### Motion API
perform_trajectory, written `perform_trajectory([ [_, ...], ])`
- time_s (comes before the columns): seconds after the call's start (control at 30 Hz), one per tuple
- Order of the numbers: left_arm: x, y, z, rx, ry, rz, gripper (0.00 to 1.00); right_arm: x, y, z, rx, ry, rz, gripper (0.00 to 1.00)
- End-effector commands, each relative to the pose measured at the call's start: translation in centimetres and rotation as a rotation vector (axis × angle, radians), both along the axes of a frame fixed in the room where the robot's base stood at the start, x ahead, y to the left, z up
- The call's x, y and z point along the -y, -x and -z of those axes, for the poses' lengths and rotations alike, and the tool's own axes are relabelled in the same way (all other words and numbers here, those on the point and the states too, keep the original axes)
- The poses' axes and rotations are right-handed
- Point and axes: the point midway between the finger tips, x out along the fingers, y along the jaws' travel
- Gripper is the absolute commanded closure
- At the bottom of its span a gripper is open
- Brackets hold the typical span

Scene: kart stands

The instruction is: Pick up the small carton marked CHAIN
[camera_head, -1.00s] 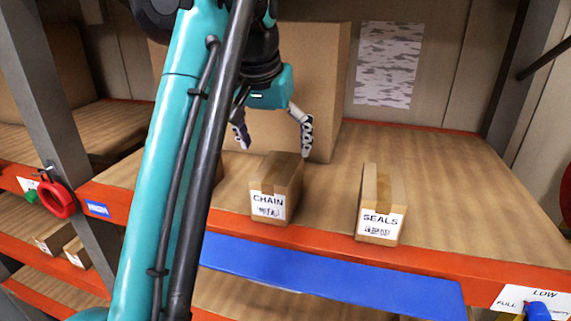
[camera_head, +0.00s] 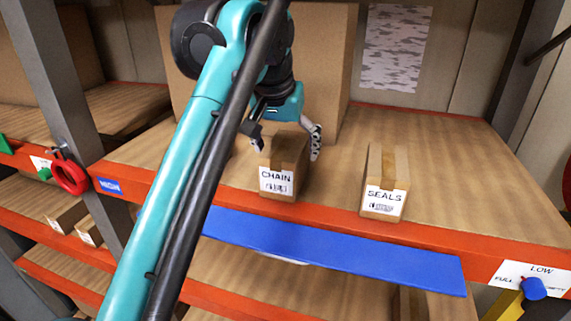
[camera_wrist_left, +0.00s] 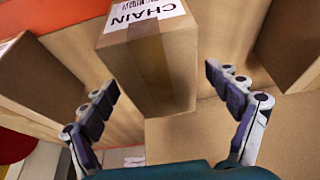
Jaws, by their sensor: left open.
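The small carton marked CHAIN (camera_head: 289,153) stands upright on the upper wooden shelf, near its front edge, label facing out. My left gripper (camera_head: 286,148) is open just behind and above the carton, one finger at each side of it in the head view. In the left wrist view the CHAIN carton (camera_wrist_left: 152,62) lies between and beyond the two spread fingers of the left gripper (camera_wrist_left: 160,100), with gaps on both sides. My right gripper is not in view.
A carton marked SEALS (camera_head: 384,185) stands to the right on the same shelf. A large brown box (camera_head: 325,60) stands behind. Another carton is partly hidden behind my left arm. A blue strip (camera_head: 330,255) runs below the orange shelf edge. The shelf's right side is clear.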

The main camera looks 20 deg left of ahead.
Motion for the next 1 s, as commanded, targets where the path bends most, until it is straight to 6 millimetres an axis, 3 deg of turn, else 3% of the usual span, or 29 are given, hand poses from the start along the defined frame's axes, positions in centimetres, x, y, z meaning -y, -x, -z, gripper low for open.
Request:
perform_trajectory([
  [0.7, 0.00, -0.02, 0.49, 0.000, 0.000, 0.000, 0.11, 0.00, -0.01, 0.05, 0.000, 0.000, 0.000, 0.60],
  [0.9, 0.00, -0.02, 0.49, 0.000, 0.000, 0.000, 0.64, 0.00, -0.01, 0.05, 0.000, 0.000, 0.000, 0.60],
  [1.0, 0.00, -0.02, 0.49, 0.000, 0.000, 0.000, 0.83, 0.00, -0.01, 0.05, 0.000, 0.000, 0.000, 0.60],
])
